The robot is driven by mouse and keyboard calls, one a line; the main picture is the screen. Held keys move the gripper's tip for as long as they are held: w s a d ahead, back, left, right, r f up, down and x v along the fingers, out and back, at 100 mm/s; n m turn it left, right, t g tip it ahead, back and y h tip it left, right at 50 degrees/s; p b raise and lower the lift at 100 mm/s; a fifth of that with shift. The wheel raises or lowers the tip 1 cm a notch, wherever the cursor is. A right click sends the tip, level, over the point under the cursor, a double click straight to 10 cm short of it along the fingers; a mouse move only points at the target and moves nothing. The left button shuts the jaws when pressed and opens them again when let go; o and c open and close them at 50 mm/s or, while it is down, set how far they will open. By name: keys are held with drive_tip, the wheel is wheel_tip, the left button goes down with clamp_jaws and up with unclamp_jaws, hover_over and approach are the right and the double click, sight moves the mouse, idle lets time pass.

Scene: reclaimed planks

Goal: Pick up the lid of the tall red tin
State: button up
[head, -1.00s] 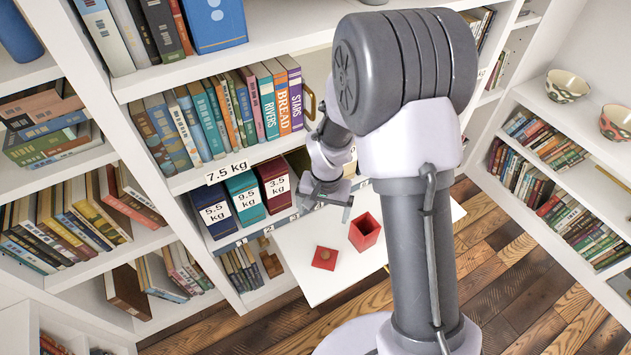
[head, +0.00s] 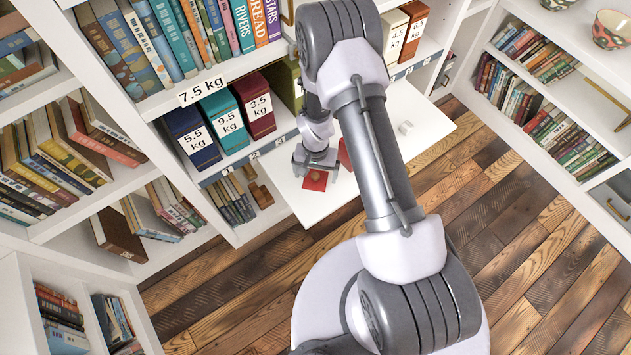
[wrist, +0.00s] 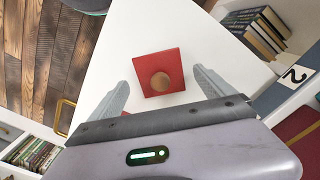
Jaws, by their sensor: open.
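The red square lid (wrist: 161,72) with a round wooden knob lies on the white pull-out board. In the wrist view it sits between and just beyond the two fingertips of my gripper (wrist: 160,80), which is open and empty. In the head view my gripper (head: 316,166) is over the lid (head: 315,181), partly covering it. The tall red tin (head: 345,154) stands just right of my gripper in the head view, mostly hidden behind my arm. I cannot tell the exact height of the fingers above the lid.
Weight-labelled boxes, such as the dark red one (head: 258,106), stand on the shelf behind.

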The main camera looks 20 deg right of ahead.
drive_tip(key=shift+f, duration=0.7)
drive_tip(key=shift+r, duration=0.15)
drive_tip(key=shift+c, duration=0.2)
drive_tip(key=c, duration=1.6)
